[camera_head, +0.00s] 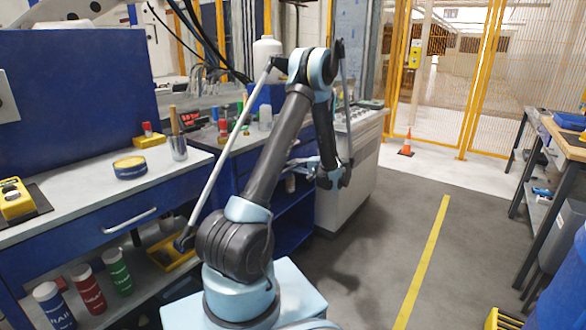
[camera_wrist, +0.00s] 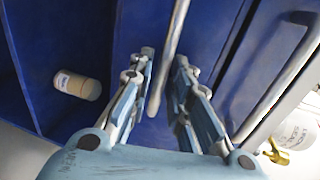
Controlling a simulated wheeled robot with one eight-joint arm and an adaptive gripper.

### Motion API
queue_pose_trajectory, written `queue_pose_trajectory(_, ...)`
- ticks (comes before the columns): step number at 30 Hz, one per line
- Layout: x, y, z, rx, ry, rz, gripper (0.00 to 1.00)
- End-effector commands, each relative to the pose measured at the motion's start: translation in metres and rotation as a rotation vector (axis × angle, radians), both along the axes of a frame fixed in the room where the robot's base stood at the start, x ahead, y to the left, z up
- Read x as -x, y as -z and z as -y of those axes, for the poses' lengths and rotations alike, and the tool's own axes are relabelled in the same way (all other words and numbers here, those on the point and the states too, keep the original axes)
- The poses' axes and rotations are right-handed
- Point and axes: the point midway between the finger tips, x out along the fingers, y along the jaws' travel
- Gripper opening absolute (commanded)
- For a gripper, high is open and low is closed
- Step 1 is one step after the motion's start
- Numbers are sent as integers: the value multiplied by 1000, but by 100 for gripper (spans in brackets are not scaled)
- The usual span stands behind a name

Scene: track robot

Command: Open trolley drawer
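The blue trolley (camera_head: 291,233) stands behind my arm in the head view, with a grey top and open shelves below. In the wrist view, a blue drawer front (camera_wrist: 215,25) fills the upper middle. A silver bar handle (camera_wrist: 173,45) runs down across it and ends between the fingers. My gripper (camera_wrist: 164,58) is open, with one finger on each side of the handle and visible gaps. In the head view my gripper (camera_head: 295,163) is beside the trolley front. My arm and wrist hide much of the drawer there.
A blue workbench (camera_head: 75,260) with its own handled drawer is at left. A grey cabinet (camera_head: 342,195) stands right of the trolley. Floor with a yellow line (camera_head: 423,262) is clear at right; an orange cone (camera_head: 406,145) stands farther back.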

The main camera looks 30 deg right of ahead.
Motion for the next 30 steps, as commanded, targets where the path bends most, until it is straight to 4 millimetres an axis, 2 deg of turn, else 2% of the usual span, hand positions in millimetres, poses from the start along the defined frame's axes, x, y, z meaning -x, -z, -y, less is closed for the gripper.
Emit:
queue_pose_trajectory(4,-7,2,-3,0,0,0,18)
queue_pose_trajectory(13,-9,2,-4,0,0,0,18)
queue_pose_trajectory(16,-9,2,-4,0,0,0,0)
queue_pose_trajectory(20,-9,2,-4,0,0,0,0)
queue_pose_trajectory(21,-10,2,4,1,0,0,0)
queue_pose_trajectory(25,-7,2,2,1,6,0,0)
queue_pose_trajectory(30,6,2,12,1,19,0,0)
